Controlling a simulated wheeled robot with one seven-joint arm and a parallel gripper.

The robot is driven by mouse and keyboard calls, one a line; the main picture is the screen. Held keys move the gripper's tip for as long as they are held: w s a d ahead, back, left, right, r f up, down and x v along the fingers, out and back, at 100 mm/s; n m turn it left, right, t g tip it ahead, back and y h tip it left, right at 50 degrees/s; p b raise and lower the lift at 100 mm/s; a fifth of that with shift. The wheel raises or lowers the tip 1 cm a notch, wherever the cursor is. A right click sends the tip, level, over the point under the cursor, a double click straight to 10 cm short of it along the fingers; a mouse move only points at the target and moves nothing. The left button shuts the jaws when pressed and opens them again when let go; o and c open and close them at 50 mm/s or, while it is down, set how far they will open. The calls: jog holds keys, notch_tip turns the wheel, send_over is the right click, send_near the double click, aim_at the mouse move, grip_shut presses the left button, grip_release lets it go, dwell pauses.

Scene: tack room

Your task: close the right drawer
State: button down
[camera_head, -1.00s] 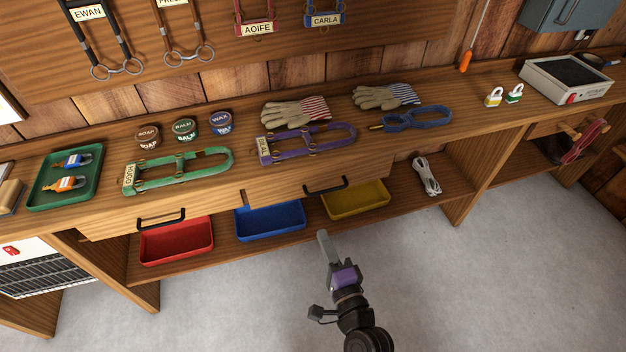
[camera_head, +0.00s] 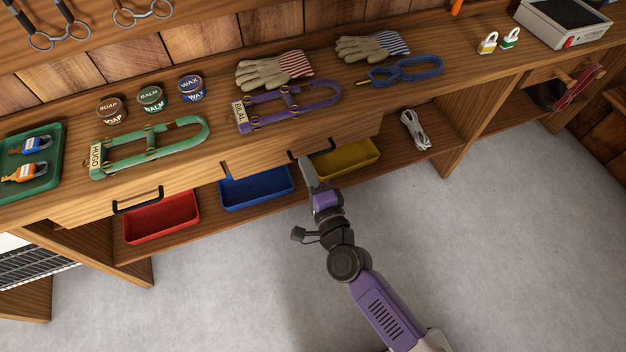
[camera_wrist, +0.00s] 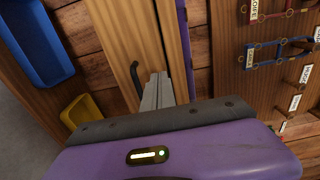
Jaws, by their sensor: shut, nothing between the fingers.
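The right drawer (camera_head: 260,168) is a wooden front with a black bar handle (camera_head: 300,152), under the bench top. Its front appears to stand slightly proud of the left drawer front (camera_head: 85,208); how far is hard to tell. My gripper (camera_head: 307,168) is shut and empty, its grey fingers at the drawer front beside the handle, partly covering the handle in the head view. In the wrist view, the fingers (camera_wrist: 157,92) point at the wooden front, next to the dark handle (camera_wrist: 135,74). Whether they touch it cannot be told.
Below the drawers, a shelf holds red (camera_head: 160,217), blue (camera_head: 256,188) and yellow (camera_head: 347,160) trays and a white cord bundle (camera_head: 415,130). A purple halter (camera_head: 285,108) and gloves (camera_head: 272,70) lie on the bench top above. The grey floor in front is clear.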

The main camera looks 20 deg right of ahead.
aim_at(295, 142)
jog(key=w+b, duration=0.1)
jog(key=w, duration=0.5)
jog(key=shift+w, duration=0.25)
jog(key=shift+w, duration=0.1)
jog(key=shift+w+b, duration=0.3)
jog(key=shift+w, duration=0.6)
jog(key=shift+w+r, duration=0.1)
jog(key=shift+w, duration=0.15)
